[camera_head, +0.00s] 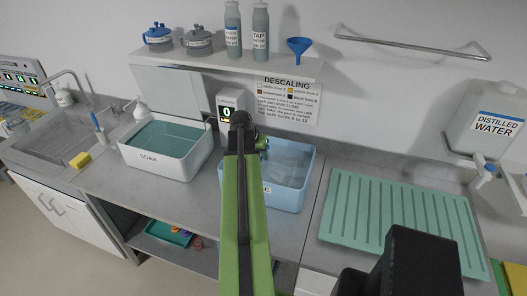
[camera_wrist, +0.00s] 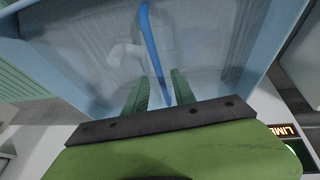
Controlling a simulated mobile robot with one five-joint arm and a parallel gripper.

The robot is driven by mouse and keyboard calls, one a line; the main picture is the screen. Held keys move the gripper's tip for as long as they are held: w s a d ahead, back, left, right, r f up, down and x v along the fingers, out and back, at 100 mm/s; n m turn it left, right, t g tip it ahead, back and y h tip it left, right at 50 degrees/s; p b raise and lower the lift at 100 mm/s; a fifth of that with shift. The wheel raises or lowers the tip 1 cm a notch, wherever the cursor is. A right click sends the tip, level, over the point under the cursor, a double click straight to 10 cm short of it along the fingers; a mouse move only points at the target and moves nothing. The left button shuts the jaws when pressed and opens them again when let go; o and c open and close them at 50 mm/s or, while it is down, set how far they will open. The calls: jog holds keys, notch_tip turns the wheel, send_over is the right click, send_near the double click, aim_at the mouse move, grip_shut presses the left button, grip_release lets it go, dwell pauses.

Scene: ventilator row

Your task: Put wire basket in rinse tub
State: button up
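The light blue rinse tub (camera_head: 294,199) stands on the counter behind my arm, its label mostly covered. It fills much of the wrist view, where its blue wall (camera_wrist: 267,50) shows. The wire basket (camera_wrist: 215,45) shows there as faint fine lines inside the tub, with a blue strip-like handle (camera_wrist: 149,35) and a pale object within. I cannot make the basket out clearly in the head view. My gripper (camera_wrist: 160,76) is over the tub, its green fingers apart on either side of the handle, with small gaps visible.
The white soak tub (camera_head: 185,166) with teal liquid stands to the left. A timer box (camera_head: 230,103) stands behind my arm. A green ribbed drain mat (camera_head: 390,215) lies to the right. A shelf (camera_head: 220,59) with bottles and a blue funnel hangs above.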

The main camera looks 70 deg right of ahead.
jog(key=p+v, duration=0.3)
jog(key=v, duration=0.2)
jog(key=shift+a+r, duration=0.15)
jog(key=shift+r, duration=0.15)
jog(key=shift+w, duration=0.1)
jog(key=w+a+f+n+t+y, duration=0.2)
jog(key=w+a+n, duration=0.5)
jog(key=w+a, duration=1.65)
jog(key=w+a+n+y, duration=0.2)
jog(key=a+n, duration=0.8)
jog(key=a, duration=2.7)
jog(key=shift+w+a+g+y, duration=0.3)
jog(key=shift+w+g, duration=0.1)
jog(key=shift+w, duration=0.35)
